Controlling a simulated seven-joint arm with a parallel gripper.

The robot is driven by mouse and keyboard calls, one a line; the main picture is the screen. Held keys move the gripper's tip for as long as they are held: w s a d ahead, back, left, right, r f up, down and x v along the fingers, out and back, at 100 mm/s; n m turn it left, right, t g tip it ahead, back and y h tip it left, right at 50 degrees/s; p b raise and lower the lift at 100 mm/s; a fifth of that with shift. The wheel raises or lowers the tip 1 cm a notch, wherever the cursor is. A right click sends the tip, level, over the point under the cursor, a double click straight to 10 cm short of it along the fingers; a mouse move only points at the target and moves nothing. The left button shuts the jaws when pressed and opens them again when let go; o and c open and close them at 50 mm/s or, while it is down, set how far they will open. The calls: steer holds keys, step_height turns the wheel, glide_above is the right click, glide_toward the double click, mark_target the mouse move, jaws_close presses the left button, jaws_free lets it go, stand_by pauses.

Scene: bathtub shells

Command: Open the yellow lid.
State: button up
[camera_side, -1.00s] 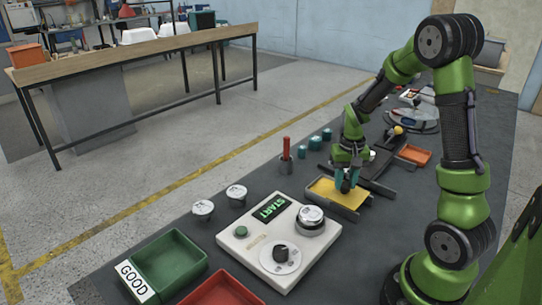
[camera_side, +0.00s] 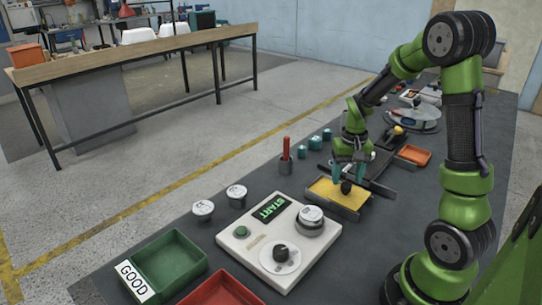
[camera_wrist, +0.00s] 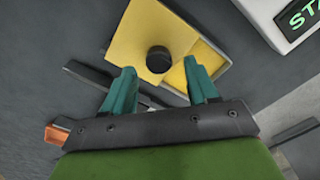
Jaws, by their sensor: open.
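The yellow lid (camera_side: 328,191) with a round black knob (camera_side: 347,187) sits on a grey tray-like box (camera_side: 350,212). In the wrist view the lid (camera_wrist: 135,38) lies askew on the box, and a strip of yellow interior (camera_wrist: 207,58) shows along its right side. The knob (camera_wrist: 159,59) stands near that edge. My gripper (camera_side: 348,174) is open and empty just above and behind the knob in the side view. In the wrist view its two teal fingers (camera_wrist: 158,66) point towards the knob, one on either side, apart from it.
A white START panel (camera_side: 278,240) stands in front of the box. A red-handled tool in a holder (camera_side: 286,160) and teal pieces (camera_side: 315,142) stand to the left. An orange tray (camera_side: 413,155) lies behind to the right. Green (camera_side: 170,263) and red (camera_side: 222,290) bins are at the front.

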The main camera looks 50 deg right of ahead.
mark_target(345, 183)
step_height(345, 183, up, 15)
stand_by(0.5)
steer(key=s+a+r+n+t+y, duration=0.1)
steer(key=s+a+n+t, duration=0.1)
steer(key=a, duration=0.8)
steer(key=s+a+r+n+t+y, duration=0.1)
steer(key=s+a+n+t, duration=0.2)
steer(key=a, duration=0.8)
steer(key=shift+s+a+t, duration=0.3)
steer(key=shift+s+t, duration=0.05)
steer(key=shift+t, duration=0.75)
